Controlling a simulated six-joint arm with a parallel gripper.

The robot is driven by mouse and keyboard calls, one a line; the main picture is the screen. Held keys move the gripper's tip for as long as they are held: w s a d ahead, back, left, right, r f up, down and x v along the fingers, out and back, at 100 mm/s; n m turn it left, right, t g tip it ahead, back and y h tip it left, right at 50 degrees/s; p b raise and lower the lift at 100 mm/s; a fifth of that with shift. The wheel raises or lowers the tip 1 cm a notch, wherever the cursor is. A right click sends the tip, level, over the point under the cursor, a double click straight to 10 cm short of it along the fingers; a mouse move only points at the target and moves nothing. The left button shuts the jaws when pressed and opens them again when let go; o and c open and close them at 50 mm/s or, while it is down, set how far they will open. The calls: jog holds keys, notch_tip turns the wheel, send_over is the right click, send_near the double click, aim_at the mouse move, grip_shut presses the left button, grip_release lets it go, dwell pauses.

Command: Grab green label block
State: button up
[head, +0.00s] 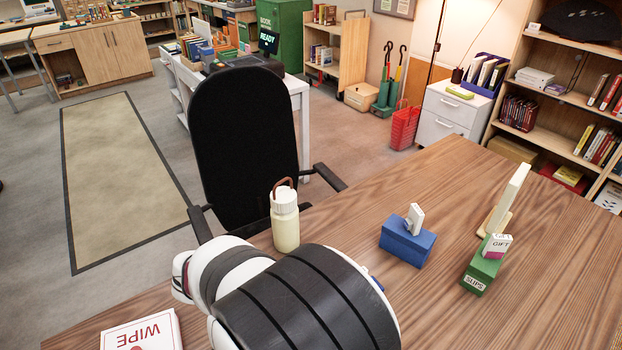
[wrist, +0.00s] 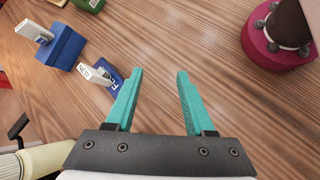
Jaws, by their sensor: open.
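The green block (head: 478,272) with a "SLIPS" label stands on the wooden table at the right in the head view. A white and magenta "GIFT" card (head: 497,246) rises from its top. A green block (wrist: 88,4) also shows, cut off, at the top edge of the wrist view. My gripper (wrist: 158,76) is open, its two teal fingers apart with only bare wood seen between them. It is away from the green block, which lies up and left of it in the wrist view. My own arm hides the gripper in the head view.
A blue block (head: 407,243) with a white card stands left of the green one. A smaller blue block with a "NEW" card (wrist: 84,72) is close beside my left finger. A cream bottle (head: 285,220) and a cream stand (head: 508,198) are on the table. A magenta round base (wrist: 273,45) is at right.

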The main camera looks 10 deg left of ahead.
jog(key=a+f+n+t, duration=0.3)
jog(key=a+n, duration=0.1)
jog(key=a, duration=0.1)
jog(key=a+f+n+t, duration=0.3)
jog(key=a+n, duration=0.1)
jog(key=a, duration=0.2)
jog(key=s+a+f+n+t, duration=0.1)
jog(key=a+f+n+t, duration=0.2)
jog(key=a+f+n, duration=0.1)
jog(key=shift+s+a+n, duration=0.1)
jog(key=shift+a+n, duration=0.5)
jog(key=shift+a, duration=0.25)
jog(key=shift+y, duration=0.3)
jog(key=x, duration=1.5)
jog(key=shift+w+f, duration=0.2)
grip_shut()
